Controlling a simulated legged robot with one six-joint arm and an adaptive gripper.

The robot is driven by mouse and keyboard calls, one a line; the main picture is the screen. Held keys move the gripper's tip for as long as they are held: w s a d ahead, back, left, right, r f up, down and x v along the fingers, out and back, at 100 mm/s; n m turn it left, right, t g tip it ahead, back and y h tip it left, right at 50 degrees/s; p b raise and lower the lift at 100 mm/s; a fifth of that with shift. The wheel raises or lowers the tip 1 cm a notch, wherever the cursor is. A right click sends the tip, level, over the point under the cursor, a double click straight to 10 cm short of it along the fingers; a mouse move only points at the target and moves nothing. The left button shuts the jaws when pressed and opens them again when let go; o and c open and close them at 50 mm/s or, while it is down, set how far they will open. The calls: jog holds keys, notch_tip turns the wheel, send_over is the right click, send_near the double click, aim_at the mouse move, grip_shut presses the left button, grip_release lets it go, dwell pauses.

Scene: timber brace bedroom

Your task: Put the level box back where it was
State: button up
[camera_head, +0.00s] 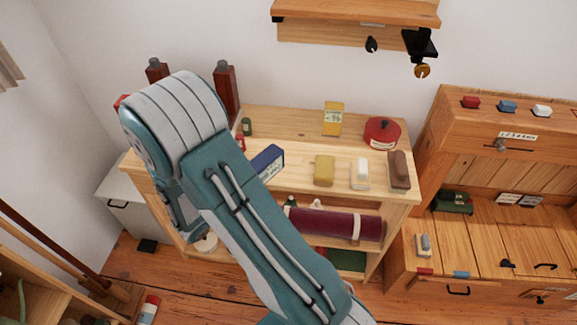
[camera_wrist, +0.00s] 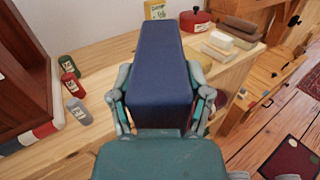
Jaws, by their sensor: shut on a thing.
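The level box looks to be the long dark blue box (camera_wrist: 160,60) that fills the middle of the wrist view. In the head view its blue end with a white label (camera_head: 268,161) shows past my arm, over the top of the wooden shelf unit (camera_head: 290,118). My gripper (camera_wrist: 162,98) is shut on the box, one finger on each long side. In the head view my arm hides the gripper and the rest of the box. I cannot tell whether the box touches the shelf top.
A yellow block (camera_head: 324,170), a white block (camera_head: 360,174) and a brown block (camera_head: 399,170) stand right of the box. Behind are a yellow carton (camera_head: 333,118) and a red round tin (camera_head: 382,133). Small bottles (camera_wrist: 70,86) stand left. A wooden bench (camera_head: 480,245) is at right.

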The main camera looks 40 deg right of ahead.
aim_at(274, 169)
jog(key=s+d+r+m+g, duration=0.2)
jog(key=s+d+m+g, duration=0.15)
jog(key=s+d, duration=0.2)
jog(key=shift+n+g, duration=0.35)
jog(key=shift+n, duration=0.1)
jog(key=w+d+f, duration=0.2)
jog(key=w, duration=0.1)
jog(key=w+d+f, duration=0.2)
jog(key=w+f, duration=0.1)
jog(key=w, duration=0.1)
jog(key=w+d+f, duration=0.3)
jog(key=w, duration=0.1)
jog(key=shift+d+f, duration=0.1)
jog(key=shift+f, duration=0.1)
jog(key=shift+w+d+f, duration=0.35)
jog(key=shift+d+f, duration=0.1)
jog(key=shift+d, duration=0.05)
jog(key=shift+a+f, duration=0.25)
jog(key=shift+f, duration=0.5)
jog(key=shift+a+f, duration=0.25)
jog(key=shift+f, duration=0.5)
jog(key=shift+d, duration=0.1)
jog(key=o, duration=1.3)
jog(key=shift+d+f, duration=0.15)
jog(key=shift+d, duration=0.05)
jog(key=shift+o, duration=0.2)
